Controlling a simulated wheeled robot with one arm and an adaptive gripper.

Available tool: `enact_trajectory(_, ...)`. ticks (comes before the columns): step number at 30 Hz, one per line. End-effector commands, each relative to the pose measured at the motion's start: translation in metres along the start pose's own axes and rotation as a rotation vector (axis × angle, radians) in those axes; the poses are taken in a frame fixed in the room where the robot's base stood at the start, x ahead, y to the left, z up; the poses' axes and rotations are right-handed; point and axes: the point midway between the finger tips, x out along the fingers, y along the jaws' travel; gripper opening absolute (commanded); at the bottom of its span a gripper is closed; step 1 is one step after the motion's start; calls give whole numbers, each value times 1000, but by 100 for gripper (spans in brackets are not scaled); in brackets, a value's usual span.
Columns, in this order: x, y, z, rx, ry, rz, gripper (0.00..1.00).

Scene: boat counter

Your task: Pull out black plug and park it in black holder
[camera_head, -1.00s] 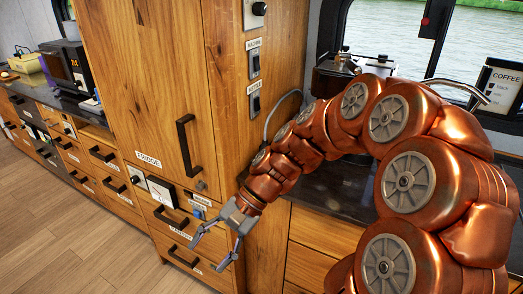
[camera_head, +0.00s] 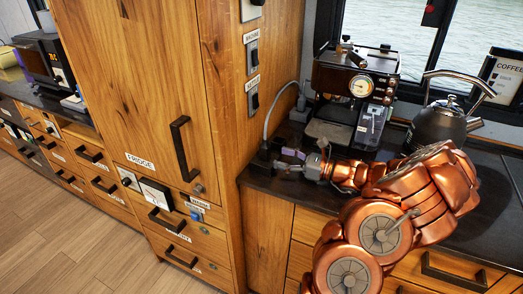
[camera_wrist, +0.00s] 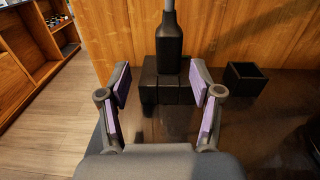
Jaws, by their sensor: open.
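The black plug (camera_wrist: 169,40) stands upright in a black socket block (camera_wrist: 160,92) on the dark counter, with a grey cable rising from its top. In the head view the cable (camera_head: 268,122) runs down to the counter by the tall cabinet, where my gripper partly hides the plug. The black holder (camera_wrist: 245,80), a small open square box, stands right of the block and looks empty. My gripper (camera_wrist: 161,98) is open, its purple-padded fingers on either side of the block's near part, the plug ahead between them. It also shows low over the counter in the head view (camera_head: 279,160).
A coffee machine (camera_head: 352,95) stands behind my gripper and a steel kettle (camera_head: 440,125) to its right. The tall wooden fridge cabinet (camera_head: 225,100) walls off the left side. Bare dark counter (camera_wrist: 262,120) lies in front of the holder.

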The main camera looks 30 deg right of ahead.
Motion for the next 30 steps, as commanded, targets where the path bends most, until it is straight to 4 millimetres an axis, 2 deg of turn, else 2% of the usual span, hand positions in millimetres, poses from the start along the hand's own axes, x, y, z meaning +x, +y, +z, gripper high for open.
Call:
enact_trajectory(2,-6,-7,-3,18,-6,-26,65)
enact_trajectory(5,-4,-10,-3,24,-9,-36,65)
enact_trajectory(14,22,-10,-1,23,-7,-34,65)
enact_trajectory(22,57,-9,4,24,-6,-30,65)
enact_trajectory(30,70,-10,2,22,-7,-33,65)
